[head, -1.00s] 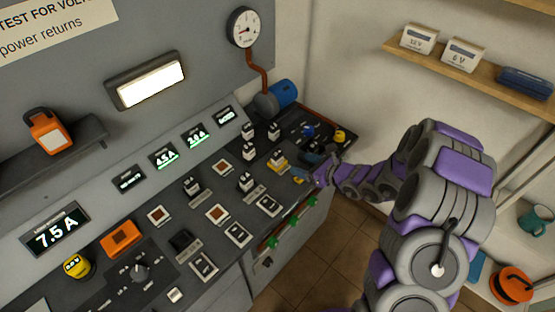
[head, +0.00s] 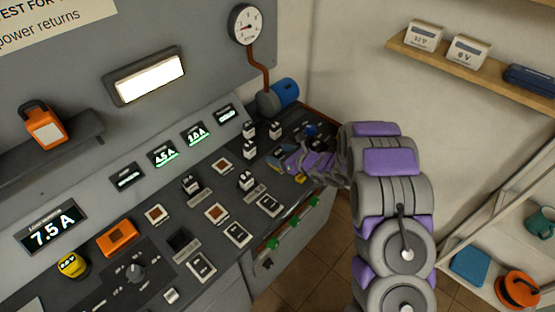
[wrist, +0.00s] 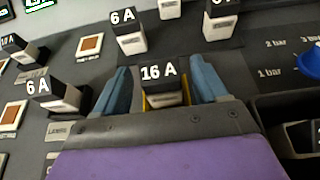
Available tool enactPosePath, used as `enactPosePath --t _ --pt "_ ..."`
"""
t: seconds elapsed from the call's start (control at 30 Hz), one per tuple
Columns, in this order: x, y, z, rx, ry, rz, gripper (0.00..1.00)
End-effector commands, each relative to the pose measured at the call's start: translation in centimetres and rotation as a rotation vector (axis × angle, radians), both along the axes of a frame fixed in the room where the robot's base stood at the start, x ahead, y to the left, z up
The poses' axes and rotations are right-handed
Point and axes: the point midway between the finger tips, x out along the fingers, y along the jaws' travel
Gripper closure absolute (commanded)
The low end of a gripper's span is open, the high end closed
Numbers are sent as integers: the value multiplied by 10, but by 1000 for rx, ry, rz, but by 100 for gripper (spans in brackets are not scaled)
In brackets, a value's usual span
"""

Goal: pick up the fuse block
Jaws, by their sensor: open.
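In the wrist view, a fuse block (wrist: 164,98) with a black top marked "16 A" and a yellow edge stands on the dark panel between my gripper's two blue fingers. My gripper (wrist: 160,64) is open, one finger on each side of the block. Whether the fingers touch it I cannot tell. In the head view my gripper (head: 277,164) is low over the far right part of the panel and hides this block. Other blocks, marked "6 A" (wrist: 130,42), stand beyond it, and another "6 A" block (wrist: 58,97) stands to its left.
The sloped console (head: 215,190) carries several fuse blocks, switches and displays. A blue knob (wrist: 310,62) is right of my gripper in the wrist view. A gauge (head: 246,25) and pipe are on the wall behind. A shelf (head: 480,65) is at upper right.

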Motion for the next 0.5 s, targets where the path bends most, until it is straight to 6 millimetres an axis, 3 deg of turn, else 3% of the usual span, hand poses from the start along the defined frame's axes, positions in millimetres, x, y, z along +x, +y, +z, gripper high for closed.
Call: enactPosePath --t 0.13,0.4,0.5 --pt "9 11 -7 -1 0 0 28" --pt "10 14 -7 -1 0 -2 28" --pt "10 14 -7 -1 0 -1 36"
